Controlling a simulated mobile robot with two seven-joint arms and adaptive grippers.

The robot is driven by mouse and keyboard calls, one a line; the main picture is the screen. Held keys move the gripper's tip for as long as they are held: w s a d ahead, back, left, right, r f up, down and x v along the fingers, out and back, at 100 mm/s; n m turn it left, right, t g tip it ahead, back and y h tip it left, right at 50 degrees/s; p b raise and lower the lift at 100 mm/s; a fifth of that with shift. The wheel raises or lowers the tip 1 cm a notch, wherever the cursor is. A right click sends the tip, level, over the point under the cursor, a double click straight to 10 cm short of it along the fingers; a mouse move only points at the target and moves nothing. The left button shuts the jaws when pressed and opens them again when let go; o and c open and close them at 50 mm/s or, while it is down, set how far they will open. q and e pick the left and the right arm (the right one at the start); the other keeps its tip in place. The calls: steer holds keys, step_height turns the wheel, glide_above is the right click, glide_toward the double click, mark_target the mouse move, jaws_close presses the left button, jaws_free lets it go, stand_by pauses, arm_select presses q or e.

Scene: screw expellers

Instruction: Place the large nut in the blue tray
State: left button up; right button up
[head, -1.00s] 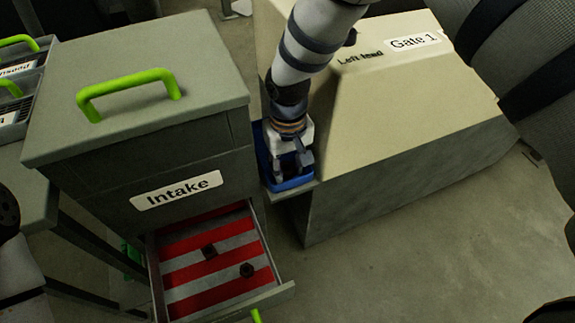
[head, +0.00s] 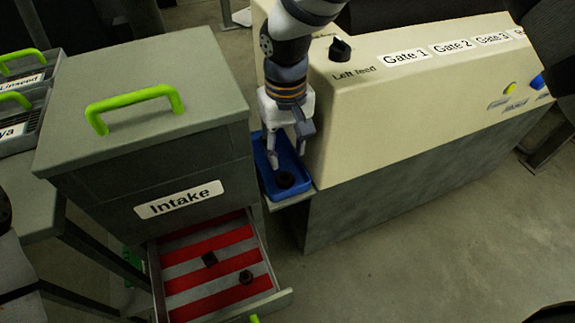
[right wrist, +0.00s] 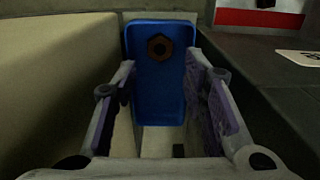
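The blue tray (head: 268,153) stands on a small ledge between the Intake cabinet and the beige console. A large dark nut (head: 285,179) lies in the front part of the tray. In the right wrist view the brown nut (right wrist: 160,47) rests in the far end of the blue tray (right wrist: 158,90). My right gripper (head: 287,160) is over the tray, behind the nut, with its fingers apart and nothing between them. The right wrist view shows the open fingers (right wrist: 165,85) on both sides of the tray. My left gripper is not clearly seen.
The open Intake drawer (head: 218,292) has red and grey stripes and holds two dark nuts (head: 209,259) (head: 246,277). The Intake cabinet (head: 160,150) is close on the left of the tray. The beige console (head: 400,100) is close on the right.

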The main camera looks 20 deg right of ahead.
steer(key=s+d+f+g+y, duration=0.1)
steer(key=s+d+f+g, duration=0.1)
steer(key=s+f, duration=1.25)
steer(key=s+d+f+g, duration=0.1)
steer(key=s+d, duration=0.1)
steer(key=s, duration=1.1)
steer(key=s+d+f+h, duration=0.1)
steer(key=s+d, duration=0.2)
steer(key=s, duration=1.1)
steer(key=shift+d+f+m+g, duration=0.25)
steer(key=shift+d+m+g, duration=0.05)
steer(key=shift+m+g, duration=0.1)
